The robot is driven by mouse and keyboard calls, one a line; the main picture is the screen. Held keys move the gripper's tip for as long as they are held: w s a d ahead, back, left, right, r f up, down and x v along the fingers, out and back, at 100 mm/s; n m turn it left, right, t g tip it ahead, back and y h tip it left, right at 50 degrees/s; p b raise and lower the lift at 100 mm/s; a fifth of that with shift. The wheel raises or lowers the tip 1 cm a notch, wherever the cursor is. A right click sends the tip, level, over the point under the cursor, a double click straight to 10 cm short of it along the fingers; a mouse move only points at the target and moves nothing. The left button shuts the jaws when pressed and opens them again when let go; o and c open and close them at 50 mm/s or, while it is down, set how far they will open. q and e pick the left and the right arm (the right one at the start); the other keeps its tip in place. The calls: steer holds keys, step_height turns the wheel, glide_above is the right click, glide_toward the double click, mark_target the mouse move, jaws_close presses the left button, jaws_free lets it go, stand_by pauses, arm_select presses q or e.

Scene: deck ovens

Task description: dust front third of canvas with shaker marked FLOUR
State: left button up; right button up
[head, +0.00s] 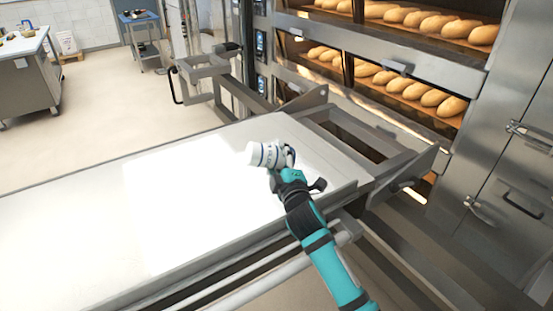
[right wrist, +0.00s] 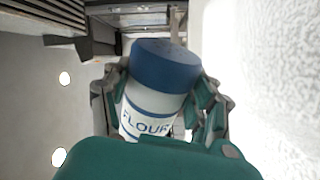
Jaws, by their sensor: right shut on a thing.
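The FLOUR shaker (head: 261,154) is white with blue bands and is held tipped over, near level, above the pale canvas (head: 70,215). In the right wrist view the shaker (right wrist: 147,108) shows its blue cap and the word FLOUR. My right gripper (head: 284,160) is shut around its body; it also shows in the right wrist view (right wrist: 160,112) with fingers on both sides. A bright white patch covers the canvas middle; I cannot tell whether it is flour or light. My left gripper is not in view.
The canvas lies on a long metal loader whose frame (head: 340,130) meets the deck ovens at right. Bread loaves (head: 410,90) sit on the oven decks. A steel table (head: 25,70) and a blue cart (head: 140,25) stand far back left. Open floor lies between.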

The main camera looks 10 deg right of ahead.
steer(key=d+r+n+p, duration=0.7)
steer(key=n+p, duration=0.5)
steer(key=n, duration=0.5)
steer(key=shift+w+d+r, duration=0.15)
steer(key=shift+d+r, duration=0.15)
steer(key=shift+d, duration=0.4)
steer(key=n, duration=0.2)
steer(key=d+r+n, duration=0.1)
steer(key=shift+r+n, duration=0.25)
steer(key=shift+n, duration=0.15)
steer(key=shift+r+n, duration=0.25)
steer(key=shift+n, duration=0.25)
